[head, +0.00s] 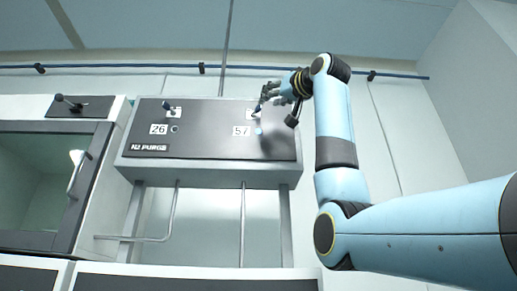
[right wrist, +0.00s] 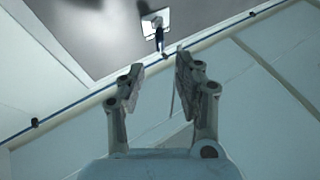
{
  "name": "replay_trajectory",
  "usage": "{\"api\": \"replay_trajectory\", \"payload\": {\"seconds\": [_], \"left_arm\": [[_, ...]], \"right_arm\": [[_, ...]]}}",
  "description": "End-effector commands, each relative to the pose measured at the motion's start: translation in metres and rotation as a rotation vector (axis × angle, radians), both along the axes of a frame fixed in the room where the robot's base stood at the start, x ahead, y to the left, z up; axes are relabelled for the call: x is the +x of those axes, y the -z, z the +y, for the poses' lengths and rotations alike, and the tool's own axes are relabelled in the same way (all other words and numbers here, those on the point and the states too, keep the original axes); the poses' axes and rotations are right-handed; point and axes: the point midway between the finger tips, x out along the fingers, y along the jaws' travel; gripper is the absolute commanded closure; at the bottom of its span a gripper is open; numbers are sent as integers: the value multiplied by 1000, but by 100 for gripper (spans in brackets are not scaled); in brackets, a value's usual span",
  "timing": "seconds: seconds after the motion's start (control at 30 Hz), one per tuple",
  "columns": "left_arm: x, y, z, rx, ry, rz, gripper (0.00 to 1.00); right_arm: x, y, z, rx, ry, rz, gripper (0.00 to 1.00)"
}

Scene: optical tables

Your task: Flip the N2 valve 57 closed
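The N2 purge panel (head: 205,145) is a dark plate on a grey box on the wall. The valve 57 handle (head: 256,107) is a small dark lever above the "57" label (head: 241,131). It also shows in the right wrist view as a blue-black lever (right wrist: 159,38) on a white square plate. My right gripper (head: 270,94) is just right of and slightly above this lever in the head view. In the right wrist view my right gripper (right wrist: 160,72) is open and empty, with the lever beyond its fingertips, apart from them. My left gripper is not in view.
A second valve (head: 172,108) sits left on the panel above the "26" label (head: 158,129). A glass-fronted cabinet (head: 40,185) stands to the left. A blue pipe (head: 130,66) runs along the wall above. Grey pipes hang below the panel.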

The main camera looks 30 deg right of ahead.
Motion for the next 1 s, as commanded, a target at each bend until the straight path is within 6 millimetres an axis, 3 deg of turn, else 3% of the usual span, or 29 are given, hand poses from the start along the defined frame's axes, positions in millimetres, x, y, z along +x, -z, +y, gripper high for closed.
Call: {"api": "replay_trajectory", "payload": {"seconds": [0.03, 0.13, 0.3, 0.53, 0.73, 1.0], "left_arm": [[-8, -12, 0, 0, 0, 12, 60], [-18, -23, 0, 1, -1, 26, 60], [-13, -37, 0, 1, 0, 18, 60], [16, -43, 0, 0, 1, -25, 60], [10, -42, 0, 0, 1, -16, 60], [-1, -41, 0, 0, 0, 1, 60]], "right_arm": [[11, -9, 0, 2, -2, 5, 66], [29, -17, 0, 0, -2, 4, 66], [52, -25, -1, 0, -2, 3, 66], [64, -26, -1, 0, -1, 2, 66], [64, -25, -1, 0, -1, 2, 66], [63, -26, -1, 0, -1, 1, 100]]}}
